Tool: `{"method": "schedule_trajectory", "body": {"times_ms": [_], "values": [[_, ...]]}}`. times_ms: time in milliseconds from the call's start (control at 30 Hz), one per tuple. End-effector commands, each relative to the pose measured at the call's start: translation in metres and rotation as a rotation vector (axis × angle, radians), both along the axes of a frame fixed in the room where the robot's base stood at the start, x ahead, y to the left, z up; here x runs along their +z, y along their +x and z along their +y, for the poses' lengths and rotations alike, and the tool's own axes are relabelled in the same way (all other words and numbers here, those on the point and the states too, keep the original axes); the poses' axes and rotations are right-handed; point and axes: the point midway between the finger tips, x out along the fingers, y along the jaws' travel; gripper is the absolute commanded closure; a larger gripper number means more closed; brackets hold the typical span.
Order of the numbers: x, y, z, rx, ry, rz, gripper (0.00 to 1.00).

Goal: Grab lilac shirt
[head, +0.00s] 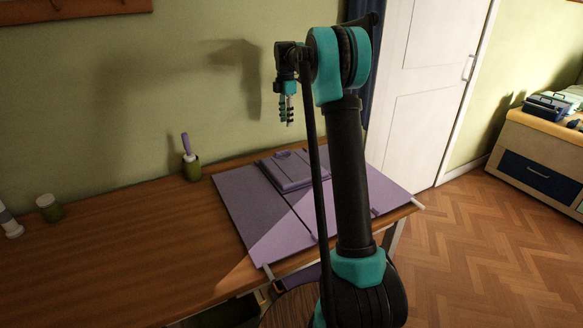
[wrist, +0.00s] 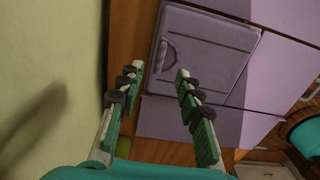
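A flat, folded lilac piece with rounded corners, which looks like the lilac shirt (head: 293,170), lies on a larger lilac sheet (head: 240,203) on the wooden desk. In the wrist view the lilac shirt (wrist: 207,52) shows a curved, neckline-like line near its left edge. My gripper (head: 287,118) hangs pointing down, well above the desk and near the wall, apart from the shirt. In the wrist view my gripper (wrist: 158,72) has its two fingers spread with nothing between them. My arm hides part of the lilac sheet in the head view.
A green cup (head: 191,168) with a lilac item stands left of the sheet, near the wall. A small jar (head: 49,208) is at the desk's far left. The desk's left half (head: 130,245) is largely clear. A white door (head: 425,90) and a cabinet (head: 540,165) stand right.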

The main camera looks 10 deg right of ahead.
Motion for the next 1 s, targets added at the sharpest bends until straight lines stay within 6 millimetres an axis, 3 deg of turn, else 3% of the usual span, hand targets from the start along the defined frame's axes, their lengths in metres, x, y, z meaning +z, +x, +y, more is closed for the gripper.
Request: {"method": "schedule_trajectory", "body": {"times_ms": [300, 633, 1000], "values": [[-0.061, -0.001, 0.000, -0.001, 0.000, 0.000, 0.65], [-0.085, -0.003, 0.002, -0.002, 0.000, 0.000, 0.65], [-0.128, -0.008, 0.005, -0.002, 0.000, -0.001, 0.65]]}}
